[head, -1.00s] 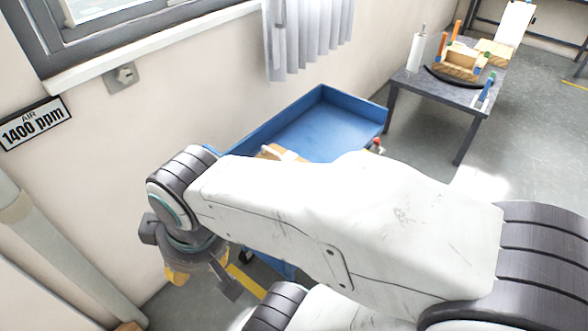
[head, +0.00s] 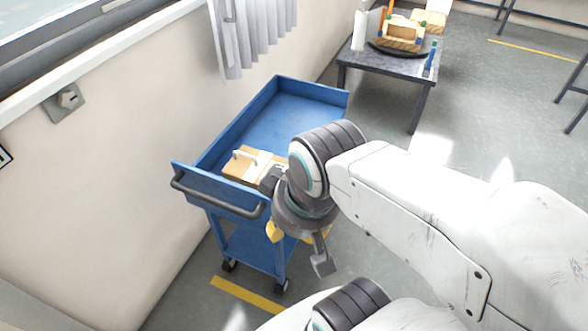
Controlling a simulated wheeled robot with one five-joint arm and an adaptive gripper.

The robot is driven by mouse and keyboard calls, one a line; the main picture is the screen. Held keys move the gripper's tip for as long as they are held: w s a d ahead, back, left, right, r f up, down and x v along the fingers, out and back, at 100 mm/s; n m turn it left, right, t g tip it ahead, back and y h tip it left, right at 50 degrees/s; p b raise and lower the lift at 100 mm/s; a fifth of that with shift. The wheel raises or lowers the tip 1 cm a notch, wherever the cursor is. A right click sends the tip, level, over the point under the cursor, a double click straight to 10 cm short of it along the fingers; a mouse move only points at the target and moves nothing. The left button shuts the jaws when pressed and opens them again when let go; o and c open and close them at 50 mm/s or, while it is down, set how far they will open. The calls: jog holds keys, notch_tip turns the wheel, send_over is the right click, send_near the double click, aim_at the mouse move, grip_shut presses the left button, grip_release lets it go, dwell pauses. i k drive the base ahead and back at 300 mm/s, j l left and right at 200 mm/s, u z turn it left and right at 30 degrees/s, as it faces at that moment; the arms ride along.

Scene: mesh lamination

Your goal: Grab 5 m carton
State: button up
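A tan carton (head: 237,165) with a white loop on its top lies in the near end of the blue cart's (head: 193,176) upper tray. A tan surface also shows to its right, partly hidden by my arm. No length label can be read, so I cannot tell whether it is the 5 m carton. My gripper (head: 298,249) hangs pointing down at the cart's near right side, to the right of and nearer than the carton. Its yellow and dark grey fingers look spread, with nothing seen between them.
The cart has a dark push handle (head: 215,203) at its near end and a lower shelf. A dark table (head: 400,80) with wooden pieces and a white roll stands behind. The wall is close on the left. Grey floor is open to the right.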

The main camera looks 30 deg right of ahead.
aim_at(248, 165)
jog(key=z, duration=0.3)
jog(key=i+l+u, duration=0.2)
jog(key=l, duration=0.35)
jog(key=i+l+u, duration=0.25)
jog(key=l, duration=0.35)
jog(key=i+l+u, duration=0.2)
jog(key=l, duration=0.4)
jog(key=i+l+u, duration=0.2)
jog(key=l, duration=0.5)
jog(key=i+l+u, duration=0.2)
jog(key=l, duration=0.45)
jog(key=l+u, duration=0.25)
jog(key=l, duration=0.4)
jog(key=k, duration=0.05)
